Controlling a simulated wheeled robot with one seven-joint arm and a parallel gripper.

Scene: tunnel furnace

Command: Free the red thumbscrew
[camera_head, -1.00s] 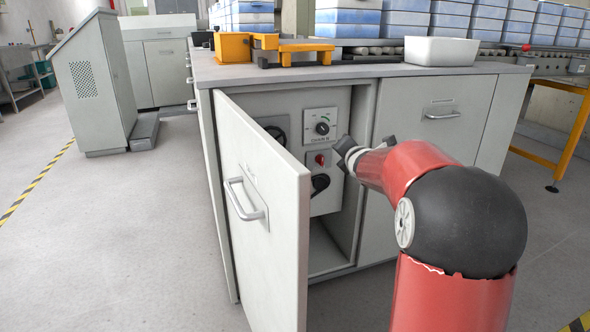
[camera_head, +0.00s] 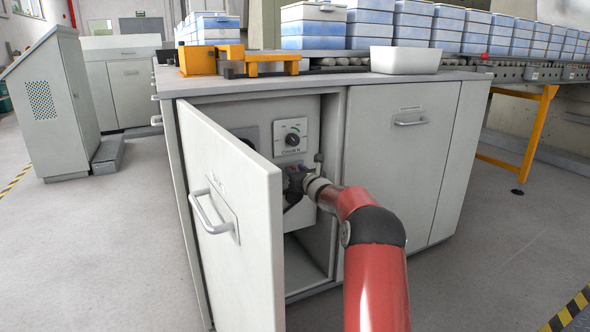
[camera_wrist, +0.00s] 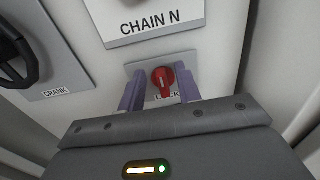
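The red thumbscrew (camera_wrist: 163,80) sits on a small grey plate (camera_wrist: 140,69) marked with a partly covered label, in the wrist view. My gripper (camera_wrist: 160,90) is open, its two purple fingers on either side of the thumbscrew. I cannot tell whether they touch it. In the head view my gripper (camera_head: 296,178) is inside the open cabinet, below the "CHAIN N" dial plate (camera_head: 290,136), and hides the thumbscrew.
A plate labelled "CRANK" with a black handwheel (camera_wrist: 14,50) is left of the thumbscrew in the wrist view. The cabinet door (camera_head: 232,220) stands open on the left. The cabinet's right side wall is close to my arm.

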